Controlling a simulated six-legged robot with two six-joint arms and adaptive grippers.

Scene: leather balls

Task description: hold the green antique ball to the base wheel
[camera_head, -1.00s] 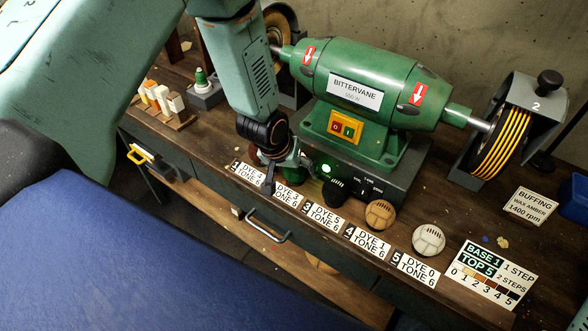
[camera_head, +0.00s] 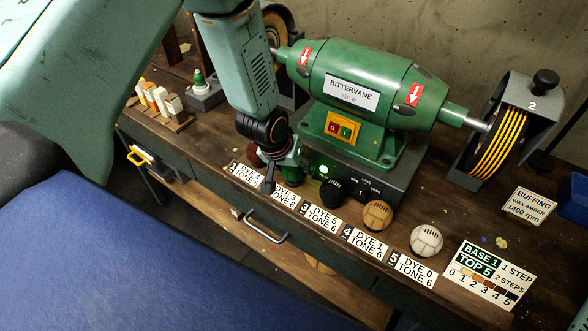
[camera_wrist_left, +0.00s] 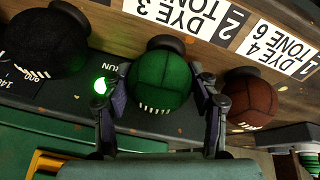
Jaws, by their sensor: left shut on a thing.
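The green ball (camera_wrist_left: 163,82) sits between the two fingers of my left gripper (camera_wrist_left: 162,88) in the left wrist view, its pale stitching facing the grinder base. The gripper is shut on it, low at the row of balls. In the head view my left gripper (camera_head: 288,165) and arm hide most of the green ball. My right gripper is not in view.
A red-brown ball (camera_wrist_left: 251,98) and a black ball (camera_wrist_left: 44,42) flank the green one. A tan ball (camera_head: 377,214) and a white ball (camera_head: 426,240) continue the row. The green grinder (camera_head: 365,85) stands close behind. A card (camera_head: 487,275) reads BASE 1, TOP 5.

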